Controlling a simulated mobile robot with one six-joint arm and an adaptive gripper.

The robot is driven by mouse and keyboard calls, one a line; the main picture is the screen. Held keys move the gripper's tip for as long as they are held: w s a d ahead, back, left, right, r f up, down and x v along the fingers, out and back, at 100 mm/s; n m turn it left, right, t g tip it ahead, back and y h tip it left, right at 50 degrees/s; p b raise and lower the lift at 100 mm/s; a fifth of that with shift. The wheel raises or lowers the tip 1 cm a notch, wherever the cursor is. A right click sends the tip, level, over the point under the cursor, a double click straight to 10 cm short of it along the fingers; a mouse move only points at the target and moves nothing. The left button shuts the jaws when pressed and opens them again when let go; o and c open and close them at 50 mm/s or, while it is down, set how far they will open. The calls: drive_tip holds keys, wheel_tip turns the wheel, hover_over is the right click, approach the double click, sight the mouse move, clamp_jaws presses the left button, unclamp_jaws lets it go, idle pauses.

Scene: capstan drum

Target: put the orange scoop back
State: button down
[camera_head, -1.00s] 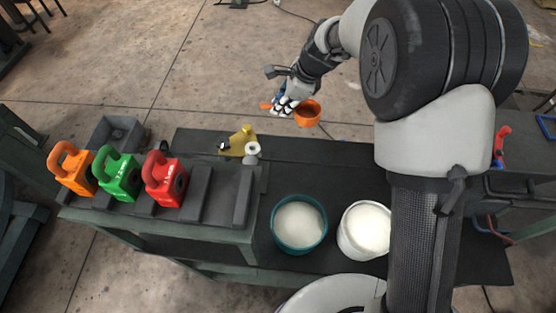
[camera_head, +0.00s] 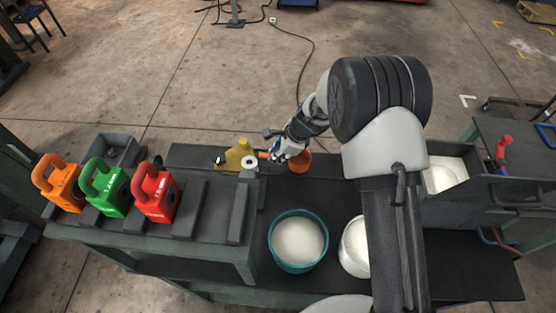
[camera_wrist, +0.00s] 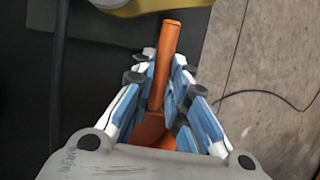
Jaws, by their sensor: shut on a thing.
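The orange scoop (camera_head: 300,162) is held by my gripper (camera_head: 281,152) near the far edge of the dark bench top. Its round cup shows to the right of the fingers, and its handle end sticks out to the left, close to a yellow object. In the wrist view the orange handle (camera_wrist: 165,60) runs between the blue and white fingers (camera_wrist: 162,92), which are shut on it. The cup is mostly hidden behind the wrist there. I cannot tell whether the scoop touches the bench.
The yellow object (camera_head: 237,152) stands just left of the scoop, with a white roll (camera_head: 250,163) beside it. A teal tub (camera_head: 272,250) and a white tub (camera_head: 349,262) of white material stand nearer. Orange, green and red handled blocks (camera_head: 155,194) stand left.

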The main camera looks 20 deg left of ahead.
sight(291, 163)
drive_tip(key=shift+f, duration=1.5)
drive_tip(key=shift+f+b, duration=0.1)
drive_tip(key=shift+b, duration=0.25)
drive_tip(key=c, duration=1.6)
unclamp_jaws()
drive_tip(key=shift+o, duration=0.2)
drive_tip(key=p+v, duration=0.2)
drive_tip(key=v, duration=1)
